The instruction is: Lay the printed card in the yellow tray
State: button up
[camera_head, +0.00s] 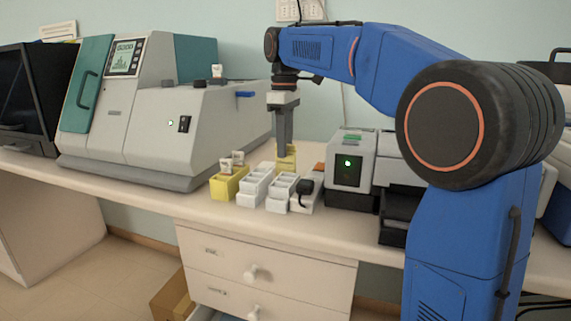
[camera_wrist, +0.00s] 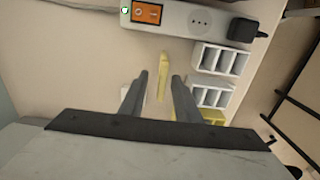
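The yellow tray (camera_head: 226,188) stands on the bench at the left end of a row of white racks, with small white printed cards (camera_head: 225,166) upright in it. Its edge shows at the lower right in the wrist view (camera_wrist: 213,116). Another white card with red print (camera_head: 217,71) stands on top of the large grey machine. My gripper (camera_head: 284,152) points down behind the racks. In the wrist view its fingers (camera_wrist: 159,75) are apart. A thin yellow object (camera_wrist: 162,84) shows between them, with gaps on both sides; I cannot tell exactly what it is.
White slotted racks (camera_head: 253,187) stand right of the tray. A white power strip (camera_wrist: 185,19) with an orange switch and a black plug (camera_wrist: 243,30) lies beside them. A small grey device (camera_head: 349,168) stands farther right. The large grey machine (camera_head: 150,140) stands left.

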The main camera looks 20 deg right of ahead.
aim_at(286, 166)
jog(key=shift+s+f, duration=0.15)
jog(key=shift+f, duration=1.55)
jog(key=shift+s+f, duration=0.1)
jog(key=shift+f, duration=1.55)
grip_shut()
